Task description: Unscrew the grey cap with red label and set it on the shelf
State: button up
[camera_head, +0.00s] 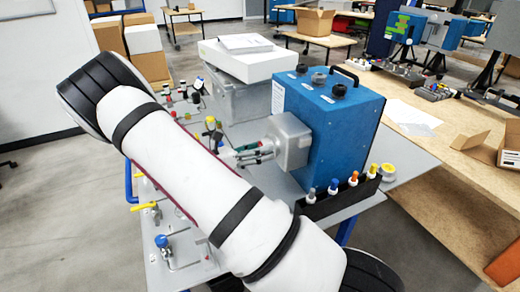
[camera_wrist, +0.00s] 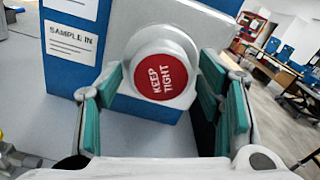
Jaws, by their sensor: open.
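The grey cap (camera_wrist: 192,42) has a round red label (camera_wrist: 166,76) reading "KEEP TIGHT". It sits on the grey housing (camera_head: 290,142) on the left side of the blue analyser (camera_head: 345,118). My gripper (camera_head: 258,152) is open in front of this housing. In the wrist view its teal-padded fingers stand left and right of the cap, with the cap between them; whether the pads touch it I cannot tell. In the head view the cap is not clearly visible behind the fingers. I cannot make out for certain which surface is the shelf.
A black rack (camera_head: 330,207) with several colour-capped bottles stands in front of the analyser. Valves and pipe fittings (camera_head: 152,208) stand at the table's left. A grey bin (camera_head: 232,98) with a white box (camera_head: 238,62) stands behind. A wooden bench (camera_head: 452,155) is to the right.

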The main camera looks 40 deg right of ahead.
jog(key=m+p, duration=0.4)
jog(key=m, duration=1.7)
jog(key=shift+r+m, duration=0.1)
jog(key=shift+m, duration=0.3)
jog(key=shift+c, duration=0.3)
jog(key=c, duration=1.3)
jog(key=n+b, duration=0.3)
jog(key=n, duration=2.1)
jog(key=shift+r+b, duration=0.1)
jog(key=shift+b, duration=0.2)
